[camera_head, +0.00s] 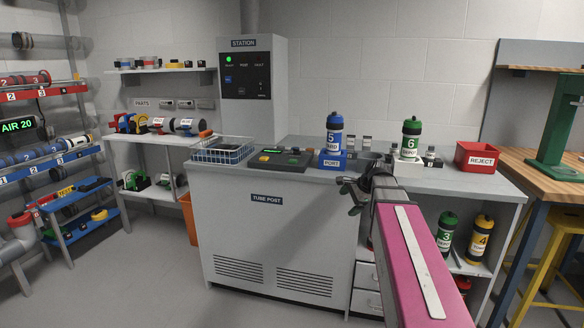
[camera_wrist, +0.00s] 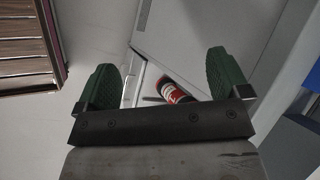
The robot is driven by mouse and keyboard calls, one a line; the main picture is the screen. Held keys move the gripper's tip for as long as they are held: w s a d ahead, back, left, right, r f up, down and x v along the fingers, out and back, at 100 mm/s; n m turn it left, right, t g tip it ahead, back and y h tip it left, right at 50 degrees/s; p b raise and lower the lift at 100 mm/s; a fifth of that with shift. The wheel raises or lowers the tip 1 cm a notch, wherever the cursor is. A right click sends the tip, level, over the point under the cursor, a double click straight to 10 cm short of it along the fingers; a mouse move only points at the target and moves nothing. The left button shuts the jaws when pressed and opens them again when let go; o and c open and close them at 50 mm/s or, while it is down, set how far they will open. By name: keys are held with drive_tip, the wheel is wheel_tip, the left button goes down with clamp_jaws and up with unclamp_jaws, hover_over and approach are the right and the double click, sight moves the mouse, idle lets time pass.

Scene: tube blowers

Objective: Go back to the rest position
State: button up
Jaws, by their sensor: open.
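My gripper (camera_head: 348,188) is in front of the counter of the tube post (camera_head: 230,215), near its front edge. My pink arm reaches to it from the lower right. In the wrist view my gripper (camera_wrist: 165,80) shows two green fingers spread wide apart. Nothing is between the fingertips. A red and black canister (camera_wrist: 172,90) shows between and beyond the fingers, in a gap beside a grey panel; it does not touch them.
On the counter stand a blue canister (camera_head: 334,134) in a blue holder, a green canister (camera_head: 411,138) and a red reject bin (camera_head: 477,158). Canisters 3 (camera_head: 446,232) and 4 (camera_head: 479,240) stand on the shelf below. A wooden bench (camera_head: 558,180) is at right. The floor at left front is clear.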

drive_tip(key=s+a+f+n+g+h, duration=0.1)
drive_tip(key=s+f+n+g+h, duration=0.1)
drive_tip(key=s+f+n, duration=0.5)
drive_tip(key=s+a+f+n+g+h, duration=0.1)
drive_tip(key=s+f+n+g+h, duration=0.1)
drive_tip(key=s+f+n, duration=0.5)
drive_tip(key=s+f+h, duration=0.1)
drive_tip(key=s+f, duration=0.4)
drive_tip(key=f, duration=0.5)
drive_tip(key=shift+a, duration=0.4)
